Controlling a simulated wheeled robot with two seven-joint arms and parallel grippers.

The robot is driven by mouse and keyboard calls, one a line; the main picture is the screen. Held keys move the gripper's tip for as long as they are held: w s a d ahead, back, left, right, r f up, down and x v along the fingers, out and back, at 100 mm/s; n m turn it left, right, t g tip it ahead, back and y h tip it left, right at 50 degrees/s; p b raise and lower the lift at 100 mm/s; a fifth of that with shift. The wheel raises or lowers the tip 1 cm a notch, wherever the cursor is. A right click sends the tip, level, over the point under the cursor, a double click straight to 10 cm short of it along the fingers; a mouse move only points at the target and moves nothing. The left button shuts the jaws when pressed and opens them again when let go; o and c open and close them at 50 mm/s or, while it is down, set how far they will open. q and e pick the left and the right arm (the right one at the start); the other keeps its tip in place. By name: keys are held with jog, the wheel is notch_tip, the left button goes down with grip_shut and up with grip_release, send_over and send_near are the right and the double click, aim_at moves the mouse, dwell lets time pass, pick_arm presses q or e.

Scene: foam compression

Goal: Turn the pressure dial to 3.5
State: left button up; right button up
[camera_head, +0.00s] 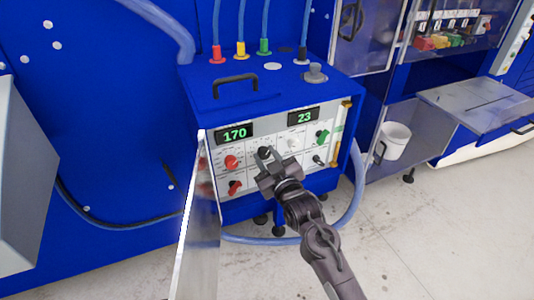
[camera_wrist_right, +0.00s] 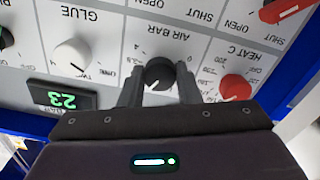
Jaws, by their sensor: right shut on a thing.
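The pressure dial is a small black knob (camera_head: 264,152) labelled AIR BAR in the upside-down right wrist view (camera_wrist_right: 158,73). It sits in the middle of the upper row of the white control panel (camera_head: 262,170). A white pointer mark shows on it, but I cannot read its exact setting. My right gripper (camera_wrist_right: 158,92) is shut on this knob, with one finger on each side. In the head view the right gripper (camera_head: 266,160) reaches the panel from the lower right and partly hides it. My left gripper is not in view.
A red HEAT C knob (camera_wrist_right: 235,88) and a white GLUE knob (camera_wrist_right: 72,56) flank the dial. Green displays read 170 (camera_head: 235,134) and 23 (camera_head: 304,117). An open metal door (camera_head: 200,235) stands left of the panel. A blue hose (camera_head: 350,205) curves at right.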

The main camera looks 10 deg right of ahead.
jog(key=m+p, duration=0.2)
jog(key=m, duration=0.4)
jog(key=shift+p, duration=0.3)
jog(key=m+p, duration=0.2)
jog(key=m, duration=0.3)
jog(key=shift+m, duration=0.4)
jog(key=o, duration=1)
